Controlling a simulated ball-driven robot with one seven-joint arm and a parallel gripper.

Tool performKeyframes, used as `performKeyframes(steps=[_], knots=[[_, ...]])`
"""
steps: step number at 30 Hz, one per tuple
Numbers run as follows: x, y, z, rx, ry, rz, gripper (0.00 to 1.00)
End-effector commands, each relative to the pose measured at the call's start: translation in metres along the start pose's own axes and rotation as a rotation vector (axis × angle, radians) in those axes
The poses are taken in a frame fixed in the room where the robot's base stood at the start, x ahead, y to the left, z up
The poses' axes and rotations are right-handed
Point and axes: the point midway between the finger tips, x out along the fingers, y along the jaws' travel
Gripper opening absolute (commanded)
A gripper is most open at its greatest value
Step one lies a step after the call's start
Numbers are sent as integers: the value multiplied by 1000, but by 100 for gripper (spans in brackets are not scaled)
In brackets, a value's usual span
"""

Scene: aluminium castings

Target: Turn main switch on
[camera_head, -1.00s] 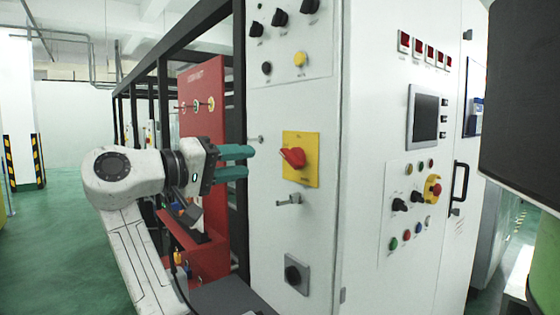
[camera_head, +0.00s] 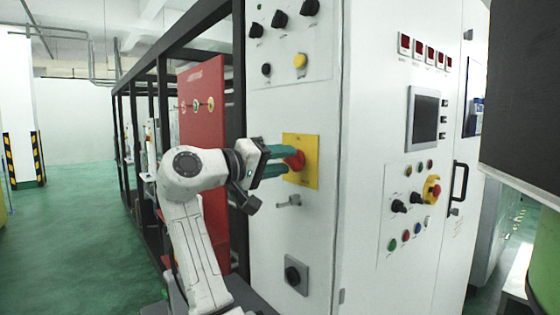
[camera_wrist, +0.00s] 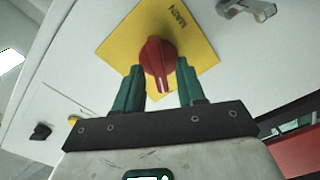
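The main switch is a red rotary knob (camera_head: 295,160) on a yellow square plate (camera_head: 308,176) on the white cabinet front. In the wrist view the red knob (camera_wrist: 158,62) sits on the yellow plate (camera_wrist: 122,44), which is marked "MAIN". My gripper (camera_head: 287,160) has its green fingers reaching to the knob from the left. In the wrist view my gripper (camera_wrist: 160,82) is open, with one finger on each side of the knob's handle. A gap shows beside the handle on both sides, though contact deeper in cannot be told.
A metal latch handle (camera_head: 289,201) sticks out just below the yellow plate. A grey rotary switch (camera_head: 296,274) is lower down. Other knobs and a yellow button (camera_head: 300,61) are above. A red panel (camera_head: 203,120) and black frame stand left.

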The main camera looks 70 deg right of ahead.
Motion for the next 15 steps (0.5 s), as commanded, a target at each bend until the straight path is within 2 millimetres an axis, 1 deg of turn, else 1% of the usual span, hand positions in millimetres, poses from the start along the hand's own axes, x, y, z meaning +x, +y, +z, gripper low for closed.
performKeyframes(steps=[1, 2, 13, 15], knots=[[0, 0, 0, 0, 0, 0, 39], [0, 0, 0, 0, 0, 0, 36], [0, 0, 0, 0, 0, 0, 1], [0, 0, 0, 0, 0, 0, 0]])
